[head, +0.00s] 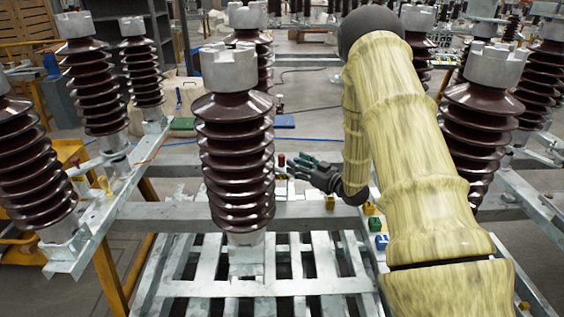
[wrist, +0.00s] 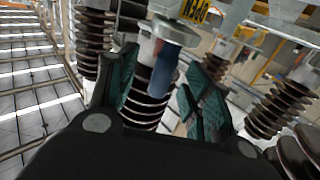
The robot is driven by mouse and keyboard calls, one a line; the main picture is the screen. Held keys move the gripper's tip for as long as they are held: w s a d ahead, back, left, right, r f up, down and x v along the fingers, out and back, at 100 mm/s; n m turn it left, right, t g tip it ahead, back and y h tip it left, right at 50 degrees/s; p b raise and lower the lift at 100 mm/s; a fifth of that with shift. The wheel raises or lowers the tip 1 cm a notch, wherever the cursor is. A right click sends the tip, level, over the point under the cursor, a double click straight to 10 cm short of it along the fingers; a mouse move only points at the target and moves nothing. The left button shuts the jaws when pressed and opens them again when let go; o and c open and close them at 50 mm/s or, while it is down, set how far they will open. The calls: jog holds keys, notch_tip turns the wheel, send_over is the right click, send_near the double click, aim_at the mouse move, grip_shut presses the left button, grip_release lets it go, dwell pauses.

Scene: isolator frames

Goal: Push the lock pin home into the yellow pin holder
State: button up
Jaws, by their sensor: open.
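In the head view my gripper (head: 295,168) points left, just right of the central brown insulator, with its dark green-padded fingers apart. A small red upright piece (head: 281,160) stands by its fingertips; it may be the lock pin, but it is too small to tell. In the wrist view my gripper (wrist: 163,72) is open, and a bluish upright piece (wrist: 166,68) shows between the fingers, below a grey round flange. I cannot tell whether the fingers touch it. Small yellow blocks (head: 330,202) and (head: 369,208) sit on the rail below my wrist; I cannot tell which is the holder.
The central insulator (head: 235,165) stands close left of my gripper. More insulators stand left (head: 97,85) and right (head: 480,125). A blue block (head: 381,241) sits near the yellow ones. A slatted metal frame (head: 250,287) lies in front. A yellow label (wrist: 194,10) shows in the wrist view.

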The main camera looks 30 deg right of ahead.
aim_at(284, 157)
jog(key=shift+p+x, duration=0.5)
jog(key=shift+x, duration=2.55)
grip_shut()
